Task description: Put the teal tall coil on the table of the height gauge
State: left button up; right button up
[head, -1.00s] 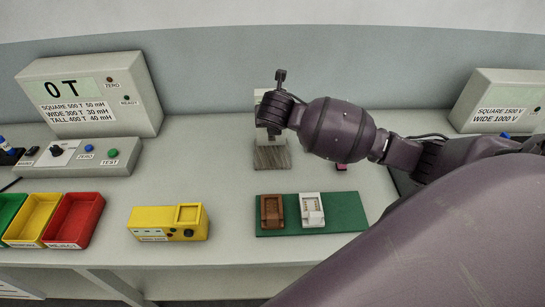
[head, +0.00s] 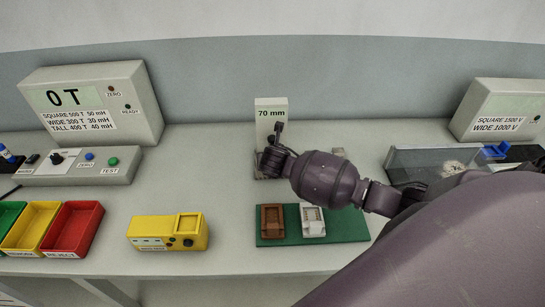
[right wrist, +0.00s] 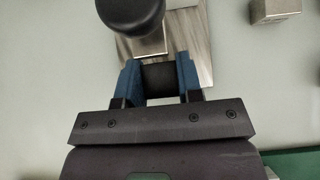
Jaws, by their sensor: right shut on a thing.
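The height gauge (head: 272,106) stands at the back middle of the bench and reads 70 mm. Its table (right wrist: 202,27) is a grey, streaked plate in the right wrist view, partly covered by a black round part and my gripper. My right gripper (right wrist: 158,80) has its blue-sided fingers shut on a dark piece, which appears over the near part of the plate. No teal shows on this piece, and whether it touches the plate cannot be told. In the head view my right gripper (head: 268,160) is in front of the gauge. My left gripper is not in view.
A green mat (head: 345,228) with a brown fixture (head: 272,222) and a white fixture (head: 312,220) lies in front. A clear-walled enclosure (head: 415,163) is right.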

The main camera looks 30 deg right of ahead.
jog(key=w, duration=0.1)
jog(key=w+d, duration=0.1)
jog(key=shift+w+d+f, duration=0.3)
jog(key=shift+w+f, duration=0.05)
jog(key=shift+f, duration=0.2)
jog(key=shift+f, duration=0.15)
jog(key=o, duration=1)
jog(key=shift+s+a+r, duration=0.2)
jog(key=shift+s+r, duration=0.2)
jog(key=shift+r, duration=0.15)
jog(key=p+v, duration=0.1)
jog(key=v, duration=1)
jog(key=shift+f, duration=0.1)
